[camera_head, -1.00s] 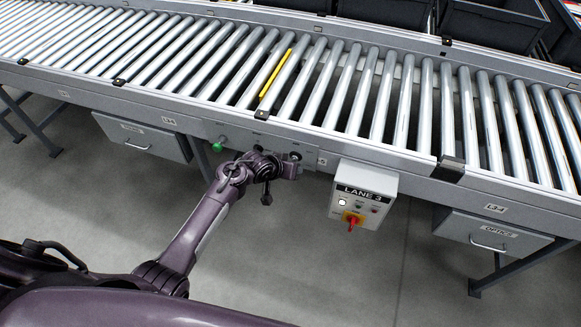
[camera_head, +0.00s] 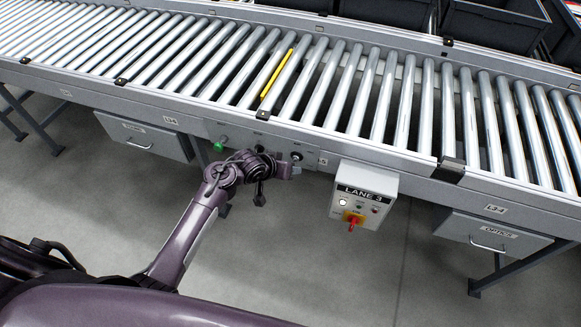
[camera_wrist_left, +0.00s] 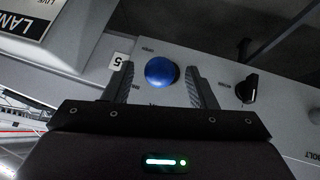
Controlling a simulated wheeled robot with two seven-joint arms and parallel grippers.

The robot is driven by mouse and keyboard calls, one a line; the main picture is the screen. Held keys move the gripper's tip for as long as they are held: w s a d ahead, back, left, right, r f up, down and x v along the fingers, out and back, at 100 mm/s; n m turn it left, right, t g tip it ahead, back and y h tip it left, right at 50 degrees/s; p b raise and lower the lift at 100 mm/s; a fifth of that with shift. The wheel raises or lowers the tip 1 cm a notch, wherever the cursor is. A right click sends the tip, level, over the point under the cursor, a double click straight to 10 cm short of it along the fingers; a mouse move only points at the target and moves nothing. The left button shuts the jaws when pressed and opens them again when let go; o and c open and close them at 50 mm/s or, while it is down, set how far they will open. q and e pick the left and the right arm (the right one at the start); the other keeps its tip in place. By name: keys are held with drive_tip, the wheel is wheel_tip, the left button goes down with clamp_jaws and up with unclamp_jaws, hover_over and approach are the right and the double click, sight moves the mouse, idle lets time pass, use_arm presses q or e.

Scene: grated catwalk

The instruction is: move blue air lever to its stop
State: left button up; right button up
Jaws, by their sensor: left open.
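The blue lever's round knob (camera_wrist_left: 161,71) shows in the left wrist view on a grey panel beside a label reading 5. My left gripper (camera_wrist_left: 160,78) is open, with one finger on each side of the knob. I cannot tell whether either finger touches it. The lever's shaft is hidden behind the knob. In the head view my left gripper (camera_head: 287,169) is at the panel on the conveyor's front side, just below a dark round knob (camera_head: 297,156) whose blue colour does not show clearly. My right gripper is not in view.
A black knob (camera_wrist_left: 247,88) sits beside the blue one, and a green knob (camera_head: 220,146) is farther left on the panel. The LANE 3 box (camera_head: 362,195) with a red switch hangs close on the right. The roller conveyor (camera_head: 330,85) is above; open floor lies below.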

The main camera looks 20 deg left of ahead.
use_arm(q)
drive_tip(key=v, duration=0.3)
drive_tip(key=shift+s+a+r, duration=0.15)
drive_tip(key=shift+s+r, duration=0.1)
drive_tip(key=s+f+g+y, duration=0.1)
drive_tip(key=s+f+g, duration=0.1)
drive_tip(key=s+f, duration=0.95)
drive_tip(key=s+f+g, duration=0.2)
drive_tip(key=s+f, duration=0.6)
drive_tip(key=f, duration=0.7)
drive_tip(key=s+a+f+g, duration=0.1)
drive_tip(key=s+f, duration=0.2)
drive_tip(key=s, duration=0.5)
drive_tip(key=s+a+f+m+y, duration=0.1)
drive_tip(key=s+f, duration=0.3)
drive_tip(key=s, duration=0.5)
drive_tip(key=s+a+f+m+g+y, duration=0.1)
drive_tip(key=s+f, duration=0.3)
drive_tip(key=s, duration=0.5)
drive_tip(key=shift+a+g, duration=0.3)
drive_tip(key=shift+a, duration=0.1)
